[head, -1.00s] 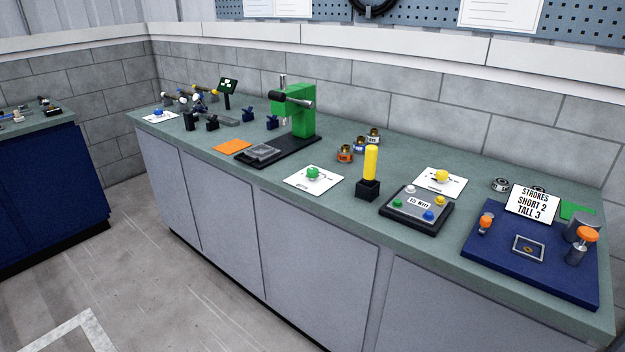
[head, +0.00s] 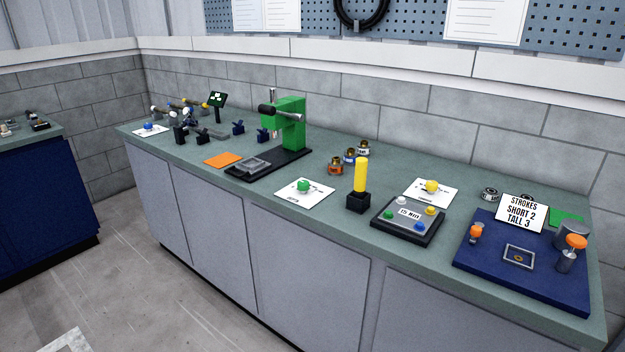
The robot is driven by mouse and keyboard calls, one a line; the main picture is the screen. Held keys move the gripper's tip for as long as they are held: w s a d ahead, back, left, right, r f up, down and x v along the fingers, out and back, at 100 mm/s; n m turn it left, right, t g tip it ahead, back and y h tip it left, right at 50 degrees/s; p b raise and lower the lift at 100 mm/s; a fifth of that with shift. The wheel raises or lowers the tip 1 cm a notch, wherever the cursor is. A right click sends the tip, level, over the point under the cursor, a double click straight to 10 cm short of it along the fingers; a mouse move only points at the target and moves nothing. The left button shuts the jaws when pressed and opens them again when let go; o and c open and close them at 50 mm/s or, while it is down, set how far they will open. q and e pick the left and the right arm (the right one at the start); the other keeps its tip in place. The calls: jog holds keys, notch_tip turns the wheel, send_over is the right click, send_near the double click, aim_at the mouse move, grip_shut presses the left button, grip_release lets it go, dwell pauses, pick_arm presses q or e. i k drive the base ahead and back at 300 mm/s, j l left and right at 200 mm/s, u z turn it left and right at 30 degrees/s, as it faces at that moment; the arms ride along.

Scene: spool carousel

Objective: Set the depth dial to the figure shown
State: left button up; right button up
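Several knobs sit on white printed cards on the bench: a green knob (head: 303,186) in front, a yellow knob (head: 431,186) to the right, and a blue knob (head: 149,127) at the far left. The card print is too small to read, so I cannot tell which is the depth dial. A green press (head: 291,122) with a dark lever stands on a black base left of the middle. A small dark screen (head: 217,100) on a post stands behind it to the left; its pale marks are unreadable. Neither of my grippers is in view.
A grey button box (head: 408,213) with a small label and a yellow post (head: 361,175) stand right of the green knob. A blue board (head: 490,262) and a sign (head: 522,213) reading "STROKES SHORT 2 TALL 3" are at the right. The floor in front is mostly clear.

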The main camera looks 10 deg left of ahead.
aim_at(303, 186)
jog(key=z, duration=0.35)
jog(key=i+j+z, duration=0.1)
jog(key=j+z, duration=0.8)
jog(key=i+j, duration=0.05)
